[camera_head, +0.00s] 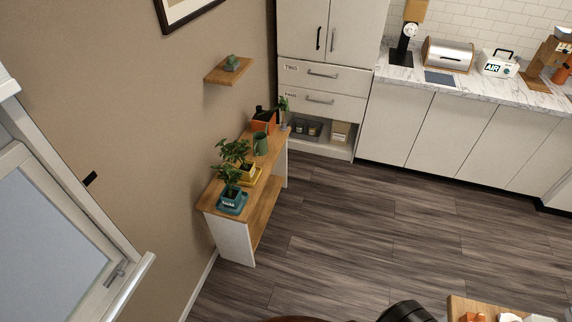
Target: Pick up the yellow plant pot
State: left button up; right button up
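The yellow plant pot (248,174) stands upright on a wooden-topped console table (267,190) against the left wall. It holds a green leafy plant and sits on a yellow saucer. A teal plant pot (231,194) with a similar plant stands right in front of it, towards the near end of the table, and its leaves partly overlap the view. Neither of my grippers shows in this view.
A green mug-like vessel (260,143) and an orange container (264,122) stand behind the pot. A small shelf (229,70) hangs above on the wall. The dark wood floor (370,220) right of the table is clear. A wooden surface with small items (458,304) is at bottom right.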

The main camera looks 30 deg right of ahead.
aim_at(247, 166)
jog(key=z, duration=0.4)
jog(key=i, duration=1.25)
jog(key=u, duration=0.4)
